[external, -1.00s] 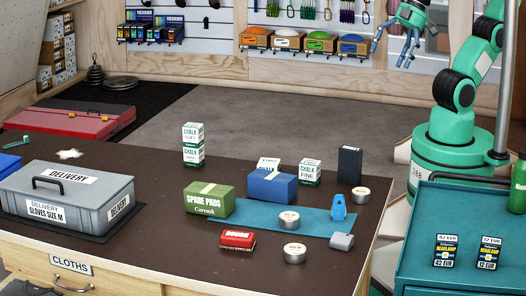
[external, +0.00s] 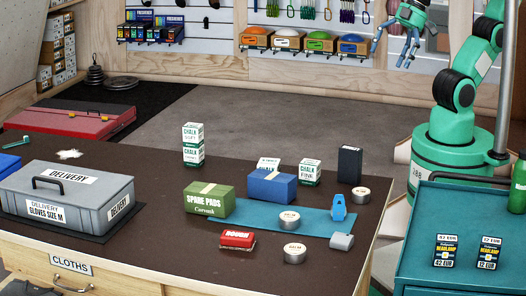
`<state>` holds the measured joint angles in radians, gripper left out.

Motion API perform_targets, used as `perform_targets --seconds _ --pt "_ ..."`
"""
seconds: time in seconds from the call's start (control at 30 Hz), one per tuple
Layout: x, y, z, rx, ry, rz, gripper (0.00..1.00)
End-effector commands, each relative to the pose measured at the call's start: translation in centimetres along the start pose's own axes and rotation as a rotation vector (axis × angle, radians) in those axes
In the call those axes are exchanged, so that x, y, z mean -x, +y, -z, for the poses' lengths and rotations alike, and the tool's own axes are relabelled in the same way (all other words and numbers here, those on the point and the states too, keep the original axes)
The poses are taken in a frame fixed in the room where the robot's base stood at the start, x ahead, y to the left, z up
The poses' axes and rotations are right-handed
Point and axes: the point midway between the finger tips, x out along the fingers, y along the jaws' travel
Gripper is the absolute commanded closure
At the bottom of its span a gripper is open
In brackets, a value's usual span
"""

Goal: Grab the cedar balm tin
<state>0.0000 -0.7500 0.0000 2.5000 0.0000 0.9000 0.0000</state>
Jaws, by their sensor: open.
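Three small round silver tins with pale lids are on the brown counter. One tin (external: 294,253) is near the front edge, one tin (external: 289,219) is on the blue mat (external: 244,219), and one tin (external: 360,195) is at the right beside a dark box. Two lids seem to read BALM, but the scent names are too small to read, so I cannot tell which is cedar. My gripper (external: 391,58) is at the top right, high and far behind the counter. Its fingers are apart and empty.
Around the tins stand a green spare pads box (external: 208,200), a blue box (external: 272,187), a dark box (external: 349,164), chalk boxes (external: 310,172), a red brush (external: 237,239) and a grey block (external: 341,241). A grey delivery case (external: 70,205) fills the left. A teal cart (external: 465,210) stands at right.

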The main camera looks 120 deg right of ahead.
Motion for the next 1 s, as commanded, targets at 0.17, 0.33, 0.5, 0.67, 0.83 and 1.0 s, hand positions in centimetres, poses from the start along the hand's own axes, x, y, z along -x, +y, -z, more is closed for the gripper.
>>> perform_targets --seconds 0.17,0.33,0.5,0.67,0.83,1.0 --pt "0.0 0.0 0.0 0.0 0.0 0.0 0.0" --pt "0.0 0.0 0.0 0.0 0.0 0.0 0.0" --pt "0.0 0.0 0.0 0.0 0.0 0.0 0.02" --pt "0.0 0.0 0.0 0.0 0.0 0.0 0.33" --pt "0.0 0.0 0.0 0.0 0.0 0.0 0.33" --pt "0.03 -0.02 0.11 0.0 0.0 0.0 0.33"
